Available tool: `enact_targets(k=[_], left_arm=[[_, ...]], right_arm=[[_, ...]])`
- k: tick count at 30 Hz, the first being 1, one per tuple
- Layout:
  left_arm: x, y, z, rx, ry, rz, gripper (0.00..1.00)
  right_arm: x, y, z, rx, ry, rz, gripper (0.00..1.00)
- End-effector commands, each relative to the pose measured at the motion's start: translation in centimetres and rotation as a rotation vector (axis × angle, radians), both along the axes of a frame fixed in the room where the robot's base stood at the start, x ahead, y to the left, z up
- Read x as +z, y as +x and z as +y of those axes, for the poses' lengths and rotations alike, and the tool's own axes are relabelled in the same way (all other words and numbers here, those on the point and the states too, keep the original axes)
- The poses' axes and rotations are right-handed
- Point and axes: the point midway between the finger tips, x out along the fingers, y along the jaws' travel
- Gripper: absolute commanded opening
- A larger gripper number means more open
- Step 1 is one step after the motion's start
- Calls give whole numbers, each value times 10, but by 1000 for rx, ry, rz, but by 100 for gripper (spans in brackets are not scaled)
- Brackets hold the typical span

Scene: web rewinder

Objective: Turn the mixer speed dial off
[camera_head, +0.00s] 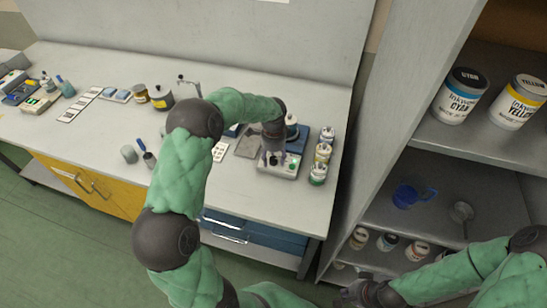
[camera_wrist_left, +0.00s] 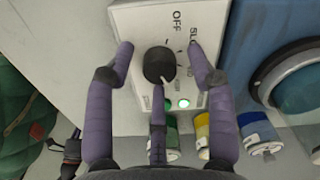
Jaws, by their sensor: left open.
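The mixer's white control box (camera_head: 283,171) stands near the right end of the bench. In the left wrist view, its black speed dial (camera_wrist_left: 157,63) has a pale pointer toward the lower right, away from the printed OFF above. My left gripper (camera_head: 275,158) points down over the box. Its purple fingers (camera_wrist_left: 160,66) are open, spread around the dial; I cannot tell whether they touch it. In the head view, my arm and gripper hide the dial. My right gripper (camera_head: 352,291) is low by the shelf; its fingers are unclear.
A blue mixer base (camera_head: 298,145) stands directly behind the box. Several small paint jars (camera_head: 323,152) stand close to its right. A grey shelf unit (camera_head: 385,135) with ink cans rises to the right. The bench front left of the box is fairly clear.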

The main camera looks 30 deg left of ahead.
Motion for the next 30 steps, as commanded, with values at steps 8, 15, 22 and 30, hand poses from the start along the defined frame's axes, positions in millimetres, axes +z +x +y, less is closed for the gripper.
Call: enact_targets(k=[8,15,22,30], left_arm=[[0,0,0,0,0,0,7],[0,0,0,4,0,0,0],[0,0,0,62,0,1,0],[0,-1,0,251,-1,2,0]], right_arm=[[0,0,0,0,0,0,0],[0,0,0,0,0,0,0],[2,0,0,0,0,0,0],[7,0,0,0,0,0,0]])
